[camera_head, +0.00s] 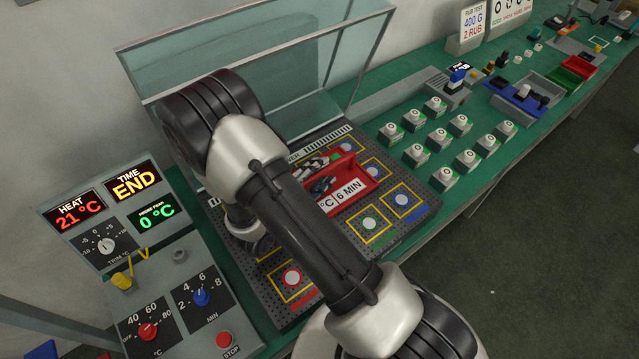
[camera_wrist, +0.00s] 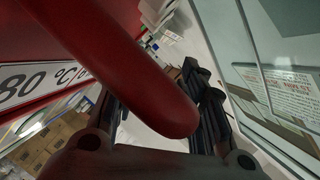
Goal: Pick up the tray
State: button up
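The tray (camera_head: 371,177) is red, with a white front label reading "°C 6 MIN". It sits on the dark perforated plate in the head view, and my arm hides its left part. In the wrist view its red wall and label fill the left side, and a thick red bar, seemingly its handle (camera_wrist: 140,75), crosses the middle. My gripper (camera_wrist: 158,120) has its dark fingers apart, one on either side of the bar, with gaps showing. In the head view dark finger parts show at the tray's left, largely hidden by my arm.
A glass lid (camera_head: 280,60) stands raised behind the plate (camera_head: 405,225). A control panel (camera_head: 165,285) with dials is at left; its displays read 21 °C, END and 0 °C. Several white-topped blocks (camera_head: 439,138) stand on the green bench right of the plate.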

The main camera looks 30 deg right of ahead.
grip_shut()
dwell(0.7)
